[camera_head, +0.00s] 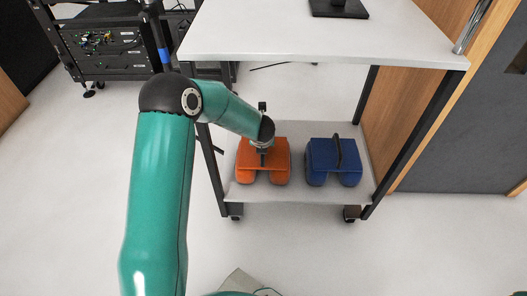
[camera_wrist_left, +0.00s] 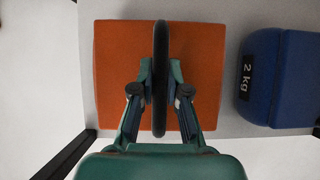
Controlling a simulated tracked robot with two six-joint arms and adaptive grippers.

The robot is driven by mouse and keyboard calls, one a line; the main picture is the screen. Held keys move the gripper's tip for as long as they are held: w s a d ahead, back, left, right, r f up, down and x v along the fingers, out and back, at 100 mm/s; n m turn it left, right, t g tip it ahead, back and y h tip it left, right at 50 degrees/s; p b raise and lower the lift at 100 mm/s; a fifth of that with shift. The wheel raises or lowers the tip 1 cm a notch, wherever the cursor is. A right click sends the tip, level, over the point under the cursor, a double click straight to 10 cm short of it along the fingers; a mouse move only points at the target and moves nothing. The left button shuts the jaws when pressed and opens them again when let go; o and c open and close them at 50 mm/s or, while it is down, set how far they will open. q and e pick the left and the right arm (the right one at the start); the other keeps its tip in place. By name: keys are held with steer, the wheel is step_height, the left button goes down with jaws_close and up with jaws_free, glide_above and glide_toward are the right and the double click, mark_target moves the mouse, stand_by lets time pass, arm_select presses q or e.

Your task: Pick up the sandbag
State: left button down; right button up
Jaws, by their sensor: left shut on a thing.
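An orange sandbag (camera_head: 250,170) rests on the lower shelf of the cart, on its left side. It fills the middle of the left wrist view (camera_wrist_left: 205,60), with a dark handle strap (camera_wrist_left: 160,40) running over its top. My left gripper (camera_head: 262,152) is above the orange sandbag, and in the left wrist view its fingers (camera_wrist_left: 160,95) are shut on the strap from both sides. A blue sandbag (camera_head: 325,160) with a dark handle sits to the right; in the left wrist view it (camera_wrist_left: 285,75) carries a "2 kg" label. My right gripper is in neither view.
The cart's white top (camera_head: 320,35) overhangs the lower shelf (camera_head: 300,190), with a dark stand base (camera_head: 338,8) on it. Dark posts (camera_head: 415,145) frame the shelf. A black equipment rack (camera_head: 110,50) stands at the far left.

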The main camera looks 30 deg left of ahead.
arm_select(q)
steer(key=shift+w+r, duration=0.15)
steer(key=shift+r, duration=0.15)
